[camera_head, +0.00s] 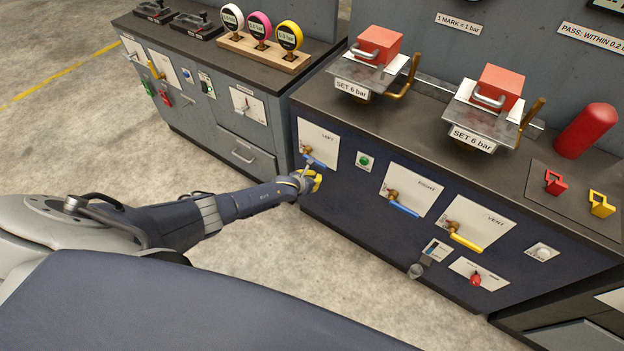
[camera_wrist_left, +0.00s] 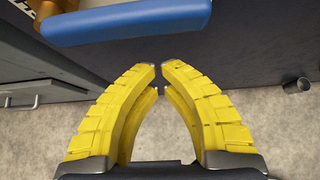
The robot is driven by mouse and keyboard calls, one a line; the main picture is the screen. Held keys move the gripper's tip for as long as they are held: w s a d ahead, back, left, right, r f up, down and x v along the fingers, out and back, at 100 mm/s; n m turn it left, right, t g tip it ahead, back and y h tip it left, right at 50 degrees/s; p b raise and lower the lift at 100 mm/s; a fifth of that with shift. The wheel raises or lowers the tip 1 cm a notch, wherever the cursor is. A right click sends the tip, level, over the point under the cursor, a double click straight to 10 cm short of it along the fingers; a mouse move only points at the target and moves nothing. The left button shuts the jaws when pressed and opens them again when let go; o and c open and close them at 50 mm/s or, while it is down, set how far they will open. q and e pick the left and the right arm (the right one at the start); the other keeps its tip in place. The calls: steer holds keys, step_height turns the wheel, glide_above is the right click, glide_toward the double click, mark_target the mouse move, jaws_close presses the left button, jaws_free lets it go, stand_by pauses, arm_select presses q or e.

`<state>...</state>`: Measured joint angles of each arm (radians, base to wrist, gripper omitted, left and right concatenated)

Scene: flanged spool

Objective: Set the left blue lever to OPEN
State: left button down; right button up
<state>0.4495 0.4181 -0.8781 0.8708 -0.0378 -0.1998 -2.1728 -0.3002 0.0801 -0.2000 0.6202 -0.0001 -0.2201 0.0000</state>
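The left blue lever (camera_head: 314,161) is on the white plate marked LEFT (camera_head: 318,136) at the left end of the dark blue cabinet front. It points to the right and slightly down from its brass valve. In the left wrist view its blue handle (camera_wrist_left: 125,22) lies across the top, beyond the fingertips and apart from them. My left gripper (camera_head: 318,181) is just below the lever in the head view. Its yellow fingers (camera_wrist_left: 160,68) are drawn together with only a narrow gap at the tips and nothing between them. An OPEN mark is not readable. My right gripper is not in view.
A green button (camera_head: 364,161) is right of the lever's plate. A grey cabinet (camera_head: 246,155) adjoins on the left. The floor in front is clear.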

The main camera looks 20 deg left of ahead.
arm_select(q)
steer(key=shift+w+r, duration=0.15)
steer(key=shift+r, duration=1.65)
steer(key=shift+a+r, duration=0.1)
steer(key=shift+r, duration=0.05)
